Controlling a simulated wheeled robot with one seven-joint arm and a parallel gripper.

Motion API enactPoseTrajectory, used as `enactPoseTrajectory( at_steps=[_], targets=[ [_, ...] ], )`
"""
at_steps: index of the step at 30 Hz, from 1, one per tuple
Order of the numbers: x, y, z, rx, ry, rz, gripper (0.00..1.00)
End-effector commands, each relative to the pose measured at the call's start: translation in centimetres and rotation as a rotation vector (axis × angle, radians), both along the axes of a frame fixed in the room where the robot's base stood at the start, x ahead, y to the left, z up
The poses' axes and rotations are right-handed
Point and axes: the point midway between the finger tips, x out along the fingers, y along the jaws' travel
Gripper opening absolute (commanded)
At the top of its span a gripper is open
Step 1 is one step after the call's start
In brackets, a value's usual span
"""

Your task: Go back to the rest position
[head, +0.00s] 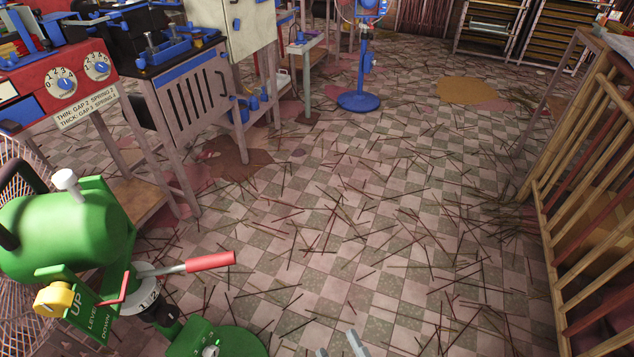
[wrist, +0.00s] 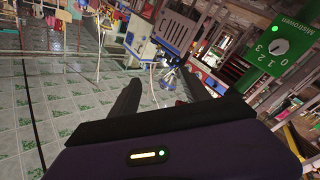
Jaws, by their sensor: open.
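My gripper (wrist: 163,92) shows in the wrist view as two dark fingers spread apart, with nothing between them. The floor and distant machines show past the fingers. In the head view, two pale grey tips stick up at the bottom edge, right of the green machine; I cannot tell whether they are my gripper's fingers. The green machine (head: 65,235) stands at the lower left, with a red-handled lever (head: 210,261) and a yellow knob (head: 53,299). A green panel with a white dial (wrist: 278,46) is at the right of the wrist view.
A red panel with dials (head: 62,88) and a slatted grey cabinet (head: 195,95) stand at the left. A blue stand (head: 359,101) is at the back. A wooden rack (head: 580,190) borders the right. The checkered floor (head: 340,230) between is open, strewn with thin sticks.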

Motion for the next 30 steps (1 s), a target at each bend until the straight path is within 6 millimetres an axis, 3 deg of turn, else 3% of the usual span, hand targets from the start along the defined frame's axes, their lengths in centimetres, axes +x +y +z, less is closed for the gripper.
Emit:
enactPoseTrajectory(
  at_steps=[1,6,12,21,26,30],
  targets=[
    [-1.6,-2.0,0.8,0.068,0.052,-0.043,0.55],
    [-6.3,-7.4,3.8,0.292,0.203,-0.170,0.55],
    [-11.7,-11.9,7.5,0.495,0.335,-0.296,0.55],
    [-17.0,-14.8,11.1,0.582,0.431,-0.412,0.55],
    [-20.0,-15.6,10.2,0.567,0.500,-0.470,0.55],
    [-19.8,-15.6,13.3,0.569,0.494,-0.471,0.55]
  ],
)
